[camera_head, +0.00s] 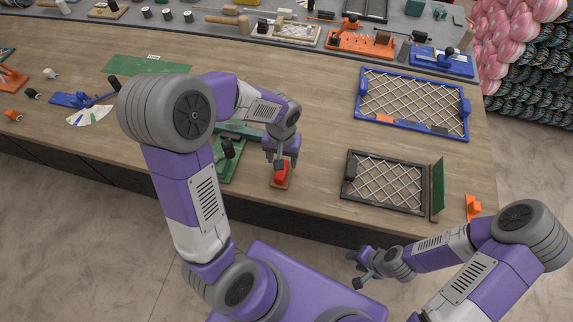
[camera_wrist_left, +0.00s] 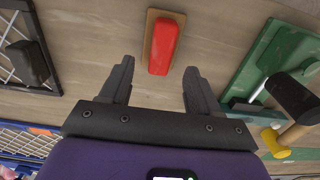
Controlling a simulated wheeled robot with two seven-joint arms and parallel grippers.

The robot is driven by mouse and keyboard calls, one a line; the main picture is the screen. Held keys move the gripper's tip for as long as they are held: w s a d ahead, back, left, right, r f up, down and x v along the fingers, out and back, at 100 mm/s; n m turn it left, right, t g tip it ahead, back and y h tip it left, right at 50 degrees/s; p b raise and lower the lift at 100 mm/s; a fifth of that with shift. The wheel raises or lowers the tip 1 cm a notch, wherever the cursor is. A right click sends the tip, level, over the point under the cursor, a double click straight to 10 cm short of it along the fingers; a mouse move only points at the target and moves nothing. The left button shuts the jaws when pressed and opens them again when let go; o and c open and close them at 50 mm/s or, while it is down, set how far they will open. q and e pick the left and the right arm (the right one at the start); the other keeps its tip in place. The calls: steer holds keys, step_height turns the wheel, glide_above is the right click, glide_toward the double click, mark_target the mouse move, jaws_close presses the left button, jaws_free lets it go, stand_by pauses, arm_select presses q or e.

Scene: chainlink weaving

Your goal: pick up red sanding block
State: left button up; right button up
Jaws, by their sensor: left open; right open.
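The red sanding block (camera_head: 282,172) sits on a tan base on the wooden table near its front edge. In the left wrist view, the red sanding block (camera_wrist_left: 163,47) lies just beyond my fingertips and lines up with the gap between them. My left gripper (camera_head: 280,161) is open right at the block, partly covering it in the head view. In the left wrist view, the jaws of my left gripper (camera_wrist_left: 158,76) are apart with nothing between them. My right gripper (camera_head: 357,271) is open and empty, off the table's front edge.
A green tool (camera_head: 231,168) with a black handle stands left of the block. A black mesh frame (camera_head: 386,186) lies to the right, with a green panel (camera_head: 438,187) beside it. A blue mesh frame (camera_head: 412,104) lies farther back. Table between block and black frame is clear.

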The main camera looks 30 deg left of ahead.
arm_select(q)
steer(key=f, duration=0.2)
steer(key=f+b, duration=0.1)
steer(key=f, duration=0.1)
steer(key=s+f, duration=0.1)
steer(key=f, duration=0.1)
steer(key=shift+w, duration=0.1)
steer(key=c, duration=0.7)
step_height(320, 180, up, 10)
steer(key=shift+p, duration=0.95)
